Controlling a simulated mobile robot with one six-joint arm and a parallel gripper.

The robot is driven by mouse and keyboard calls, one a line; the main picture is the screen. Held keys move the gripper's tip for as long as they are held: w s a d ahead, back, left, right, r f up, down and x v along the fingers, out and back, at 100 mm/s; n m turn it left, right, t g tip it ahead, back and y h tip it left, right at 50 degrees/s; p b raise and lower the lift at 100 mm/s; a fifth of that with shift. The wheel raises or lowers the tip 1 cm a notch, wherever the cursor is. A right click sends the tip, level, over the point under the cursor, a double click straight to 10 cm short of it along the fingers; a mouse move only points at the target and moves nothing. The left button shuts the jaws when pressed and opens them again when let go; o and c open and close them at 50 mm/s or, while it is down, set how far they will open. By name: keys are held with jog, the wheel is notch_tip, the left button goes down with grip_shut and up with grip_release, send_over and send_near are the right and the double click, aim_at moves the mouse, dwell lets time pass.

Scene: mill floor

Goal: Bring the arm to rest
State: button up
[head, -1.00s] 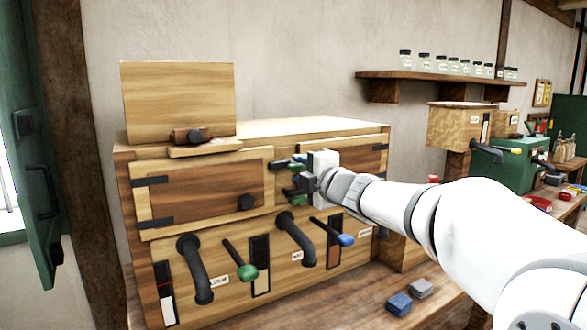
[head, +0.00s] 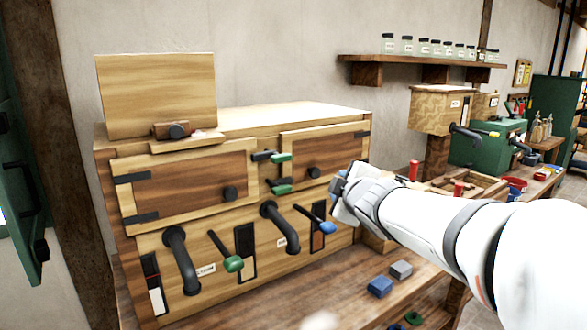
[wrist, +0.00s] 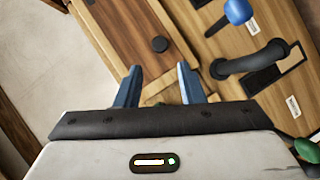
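My gripper shows in the wrist view (wrist: 160,88) with its two blue fingers spread apart and nothing between them. In the head view my gripper (head: 338,190) is in front of the right part of the wooden cabinet (head: 300,118), partly hidden by my wrist. It appears apart from the cabinet front. The cabinet's right door (head: 330,150) and left door (head: 190,180) look shut.
Levers with a green knob (head: 233,264) and a blue knob (head: 327,227) stick out below the doors, beside dark curved pipes (head: 180,260). Blue (head: 380,286) and grey (head: 401,269) blocks lie on the bench. A shelf of jars (head: 420,62) hangs behind.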

jog(key=s+d+f+m+g+h+p, duration=0.2)
jog(key=s+d+f+m+g, duration=0.15)
jog(key=s+m, duration=0.2)
jog(key=s+d+f+m+g+h+p, duration=0.2)
jog(key=s+d+f+m+g, duration=0.15)
jog(key=s, duration=0.35)
jog(key=s+a+f+m+g+y+p, duration=0.1)
jog(key=s+f+m+g, duration=0.1)
jog(key=s, duration=0.5)
jog(key=s+a+f+m+g+p, duration=0.1)
jog(key=s+f+m+g, duration=0.2)
jog(key=s, duration=0.4)
jog(key=shift+s+f+m+y+p, duration=0.3)
jog(key=shift+s+f+y+p, duration=0.1)
jog(key=shift+f, duration=0.25)
jog(key=shift+w, duration=0.1)
